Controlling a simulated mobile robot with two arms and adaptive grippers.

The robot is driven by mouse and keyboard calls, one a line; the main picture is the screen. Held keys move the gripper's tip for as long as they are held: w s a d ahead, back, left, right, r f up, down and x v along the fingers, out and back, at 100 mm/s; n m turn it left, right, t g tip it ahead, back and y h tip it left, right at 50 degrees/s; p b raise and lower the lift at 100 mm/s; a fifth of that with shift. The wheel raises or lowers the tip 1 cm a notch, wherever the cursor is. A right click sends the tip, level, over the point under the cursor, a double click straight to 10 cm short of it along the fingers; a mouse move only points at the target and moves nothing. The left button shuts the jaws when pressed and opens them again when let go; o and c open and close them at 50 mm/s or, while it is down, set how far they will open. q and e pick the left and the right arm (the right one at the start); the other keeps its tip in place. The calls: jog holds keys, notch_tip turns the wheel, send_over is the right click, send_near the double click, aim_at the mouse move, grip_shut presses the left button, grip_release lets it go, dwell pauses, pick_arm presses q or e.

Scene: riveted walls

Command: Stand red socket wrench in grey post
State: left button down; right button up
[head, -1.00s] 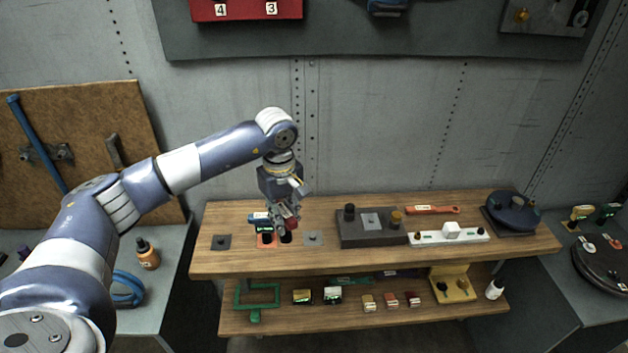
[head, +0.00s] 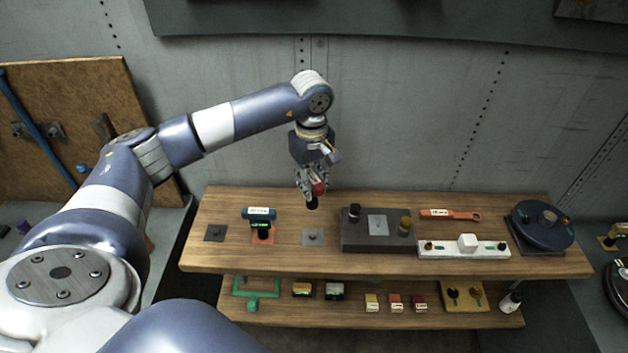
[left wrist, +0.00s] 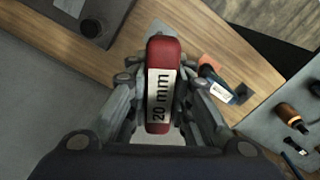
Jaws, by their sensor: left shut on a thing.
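My left gripper (head: 316,184) is shut on the red socket wrench (head: 320,188), holding it in the air with its dark socket end (head: 312,203) down. In the left wrist view the wrench's red handle (left wrist: 160,52), labelled "20 mm", lies between the fingers (left wrist: 159,100). The grey post (head: 312,237), a small stub on a grey square plate, is on the bench top below the wrench. The plate (left wrist: 158,28) is partly hidden by the handle in the left wrist view. The wrench is apart from the post. My right gripper is not in view.
A black plate (head: 215,232) is farther left. A dark block (head: 375,238) with knobs stands close on the right. Beyond are a white strip (head: 464,250) and orange spanner (head: 450,214).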

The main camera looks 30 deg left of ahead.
pick_arm(q)
jog(key=shift+s+r, duration=0.1)
jog(key=shift+s, duration=0.1)
jog(key=shift+w+f+b, duration=0.2)
jog(key=shift+w+b, duration=0.05)
jog(key=shift+b, duration=0.1)
notch_tip(320, 180, down, 3)
jog(key=b, duration=0.2)
jog(key=shift+w+b, duration=0.1)
jog(key=shift+b, duration=0.2)
jog(key=shift+f+b, duration=0.3)
jog(key=shift+f, duration=0.05)
notch_tip(320, 180, down, 8)
jog(key=b, duration=0.6)
jog(key=shift+r, duration=0.1)
jog(key=shift+b, duration=0.35)
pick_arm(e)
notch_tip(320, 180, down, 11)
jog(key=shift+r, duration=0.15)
